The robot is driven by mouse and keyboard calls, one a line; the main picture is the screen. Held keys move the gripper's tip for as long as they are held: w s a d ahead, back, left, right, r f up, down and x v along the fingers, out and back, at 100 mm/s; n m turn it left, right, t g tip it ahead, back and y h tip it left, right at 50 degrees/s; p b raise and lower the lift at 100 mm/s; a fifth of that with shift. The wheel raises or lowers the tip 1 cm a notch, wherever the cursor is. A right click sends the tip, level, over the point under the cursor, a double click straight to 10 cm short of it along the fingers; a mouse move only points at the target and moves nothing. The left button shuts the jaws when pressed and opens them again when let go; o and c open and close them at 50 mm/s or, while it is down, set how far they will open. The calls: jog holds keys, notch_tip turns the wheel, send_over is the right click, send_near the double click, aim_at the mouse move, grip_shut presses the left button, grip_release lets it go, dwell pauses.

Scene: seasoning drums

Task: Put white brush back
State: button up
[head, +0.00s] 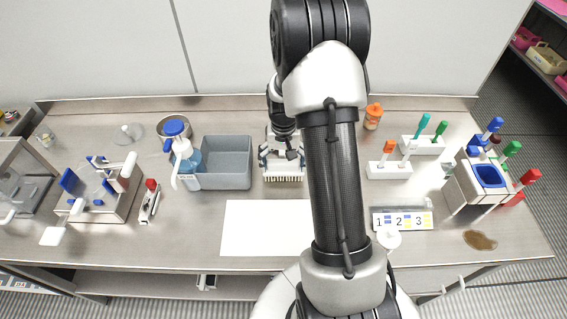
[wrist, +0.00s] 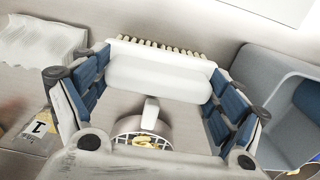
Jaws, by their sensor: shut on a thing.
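The white brush (wrist: 158,72) has a wide white head, a row of pale bristles and a short narrow stem. My gripper (wrist: 155,92) is shut on it, with the blue-padded fingers at the two ends of the brush head. In the head view my gripper (head: 282,158) is at the back middle of the bench, just right of the grey bin (head: 226,165). The brush's bristles (head: 284,179) show below the fingers and face the front of the bench. I cannot tell whether the brush touches the bench. My arm hides part of the bench to its right.
A white sheet (head: 265,230) lies in front. A blue-topped spray bottle (head: 184,158) stands by the bin. Racks with coloured-handled tools (head: 389,169) and a number card (head: 402,220) are at right. In the wrist view, a white crumpled stack (wrist: 42,42) lies left of my gripper.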

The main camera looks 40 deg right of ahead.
jog(key=shift+f, duration=0.2)
jog(key=o, duration=0.9)
jog(key=shift+r, duration=0.1)
